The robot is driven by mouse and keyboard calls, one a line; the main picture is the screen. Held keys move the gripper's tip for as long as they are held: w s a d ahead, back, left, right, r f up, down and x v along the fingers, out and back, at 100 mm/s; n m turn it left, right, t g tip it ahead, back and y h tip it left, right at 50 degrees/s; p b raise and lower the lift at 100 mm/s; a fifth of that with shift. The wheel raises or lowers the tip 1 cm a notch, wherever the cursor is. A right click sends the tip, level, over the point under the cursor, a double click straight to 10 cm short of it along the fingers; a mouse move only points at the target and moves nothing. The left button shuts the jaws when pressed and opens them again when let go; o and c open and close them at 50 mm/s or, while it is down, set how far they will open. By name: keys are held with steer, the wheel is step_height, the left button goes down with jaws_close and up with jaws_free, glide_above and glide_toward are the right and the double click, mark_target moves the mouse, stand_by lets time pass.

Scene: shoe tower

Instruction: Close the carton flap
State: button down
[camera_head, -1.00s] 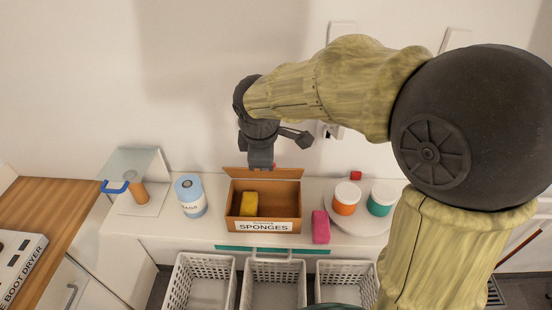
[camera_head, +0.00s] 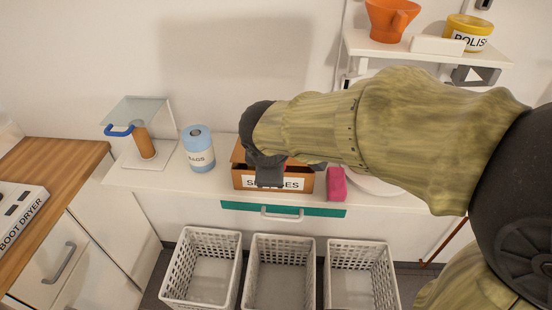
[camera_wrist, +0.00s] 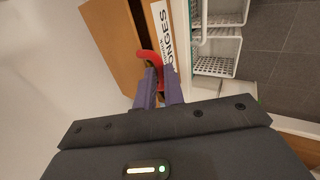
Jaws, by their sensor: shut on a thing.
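The brown carton (camera_head: 245,180) stands on the white counter, its "SPONGES" label partly covered by my gripper (camera_head: 270,178). In the wrist view, the carton flap (camera_wrist: 105,40) is a wide brown panel, with a narrow dark gap between it and the labelled front (camera_wrist: 161,22). A curved red tab (camera_wrist: 149,55) shows at the flap's edge. My gripper (camera_wrist: 158,74) is shut on this red tab. The flap is tilted over the carton and looks not fully flat. The yellow sponge inside is hidden now.
White baskets (camera_head: 282,275) stand below the counter front. A shelf (camera_head: 425,48) with an orange pot is at upper right.

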steer(key=shift+s+d+f+b, duration=0.1)
steer(key=shift+f+b, duration=0.1)
steer(key=shift+f, duration=0.4)
steer(key=shift+s+d+f+b, duration=0.1)
steer(key=shift+f+b, duration=0.1)
steer(key=shift+f, duration=0.35)
steer(key=c, duration=1.5)
jaws_free()
steer(key=shift+w, duration=0.1)
steer(key=p+v, duration=0.4)
steer(key=v, duration=1.3)
steer(key=shift+r, duration=0.2)
